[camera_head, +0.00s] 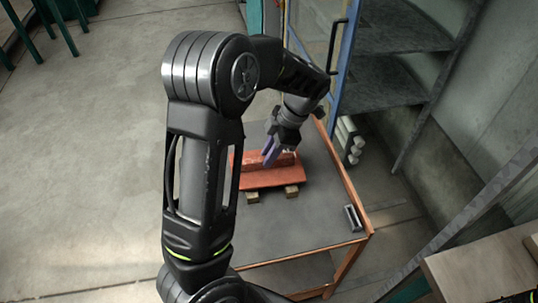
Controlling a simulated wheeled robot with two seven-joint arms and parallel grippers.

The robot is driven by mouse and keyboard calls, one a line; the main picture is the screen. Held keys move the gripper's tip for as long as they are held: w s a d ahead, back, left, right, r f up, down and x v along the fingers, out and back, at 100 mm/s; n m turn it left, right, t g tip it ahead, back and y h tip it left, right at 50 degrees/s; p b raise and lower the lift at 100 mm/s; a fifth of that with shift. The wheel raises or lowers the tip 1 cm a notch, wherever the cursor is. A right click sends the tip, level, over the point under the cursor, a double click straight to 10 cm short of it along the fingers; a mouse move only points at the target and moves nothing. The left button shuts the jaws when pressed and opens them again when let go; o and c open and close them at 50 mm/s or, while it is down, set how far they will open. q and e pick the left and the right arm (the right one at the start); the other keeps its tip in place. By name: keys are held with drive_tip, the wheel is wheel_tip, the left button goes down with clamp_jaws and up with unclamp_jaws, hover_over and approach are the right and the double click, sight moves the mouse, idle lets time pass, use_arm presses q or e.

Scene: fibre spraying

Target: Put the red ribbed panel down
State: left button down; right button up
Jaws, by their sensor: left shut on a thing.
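The red ribbed panel (255,180) lies over two small wooden blocks on the grey table (290,235), right of my left forearm. One block (291,190) shows under its front edge, and the other (252,197) shows to the left of it. My left gripper (272,157) points down at the panel's raised rib and is shut on it. I cannot tell whether the panel rests fully on the blocks. My right gripper is not in view.
A small dark metal object (353,218) lies near the table's right edge. A blue-framed shelf unit (385,80) stands behind, with pale rolls (348,137) on the floor by it. The front part of the table is clear. Open concrete floor lies to the left.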

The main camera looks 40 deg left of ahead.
use_arm(q)
drive_tip(key=shift+f, duration=0.55)
drive_tip(key=shift+f, duration=0.2)
drive_tip(key=c, duration=1.7)
unclamp_jaws()
drive_tip(key=shift+f, duration=0.1)
drive_tip(key=shift+c, duration=0.2)
drive_tip(key=o, duration=0.5)
drive_tip(key=shift+c, duration=0.2)
